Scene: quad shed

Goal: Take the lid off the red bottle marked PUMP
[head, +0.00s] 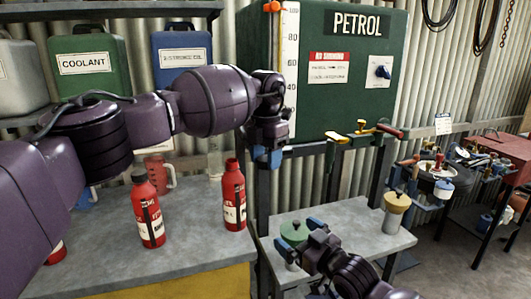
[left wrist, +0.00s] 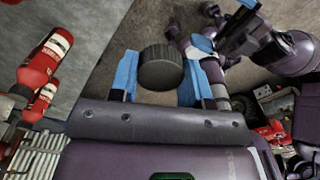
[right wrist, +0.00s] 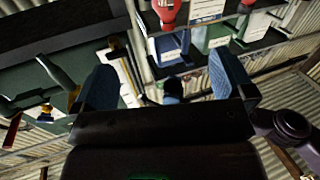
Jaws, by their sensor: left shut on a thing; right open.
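A red bottle (head: 234,197) without a lid stands upright on the grey bench, its bare red neck showing. Its label is too small to read for certain. My left gripper (head: 268,157) is above and to the right of it, apart from it. In the left wrist view it is shut on a dark ribbed round lid (left wrist: 160,68), held between the blue fingertips. Another red bottle (head: 149,212) with a black lid stands to the left. My right gripper (head: 305,236) is open, low by a green-topped container; its spread blue fingers (right wrist: 165,85) show in the right wrist view.
A red jug (head: 158,172) stands behind the bottles. The green PETROL tank (head: 340,110) is at the back, with taps below it. A yellow-topped container (head: 396,210) stands on the lower right table (head: 350,222).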

